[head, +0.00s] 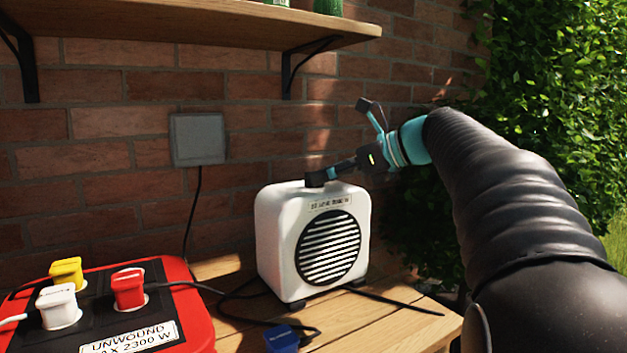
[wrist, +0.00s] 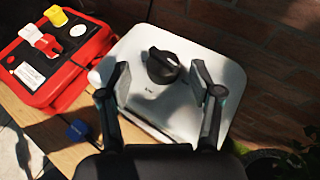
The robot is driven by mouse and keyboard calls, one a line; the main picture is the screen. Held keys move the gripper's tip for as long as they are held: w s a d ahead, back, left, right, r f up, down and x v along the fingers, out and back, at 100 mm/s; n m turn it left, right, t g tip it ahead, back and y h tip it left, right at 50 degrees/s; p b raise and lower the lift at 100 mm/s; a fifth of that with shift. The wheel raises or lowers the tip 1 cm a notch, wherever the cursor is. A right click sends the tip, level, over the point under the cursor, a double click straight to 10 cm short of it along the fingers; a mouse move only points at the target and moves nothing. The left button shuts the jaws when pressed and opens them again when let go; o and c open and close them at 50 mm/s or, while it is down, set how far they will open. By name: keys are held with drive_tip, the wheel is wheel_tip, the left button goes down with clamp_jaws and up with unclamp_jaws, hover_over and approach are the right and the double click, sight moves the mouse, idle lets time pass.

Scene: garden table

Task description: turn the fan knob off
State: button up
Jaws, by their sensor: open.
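The fan (head: 283,235) is a white box with a round black grille, standing on the wooden table. In the wrist view its white top (wrist: 180,115) carries a black round knob (wrist: 163,66) with a raised grip bar. Small print near the knob is too small to read. My gripper (head: 343,142) is open at the fan's top; in the wrist view my gripper (wrist: 162,82) has one finger on either side of the knob, with gaps to it. In the head view one finger reaches down to the top, and the knob cannot be told apart from the fingertip there.
A red cable reel (head: 190,300) with yellow, white and red plugs lies at the left. A blue plug (head: 282,338) and black cables lie before the fan. A grey wall box (head: 198,139) and a shelf (head: 180,22) are on the brick wall. Leaves (head: 560,100) fill the right.

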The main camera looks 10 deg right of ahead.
drive_tip(key=shift+x, duration=1)
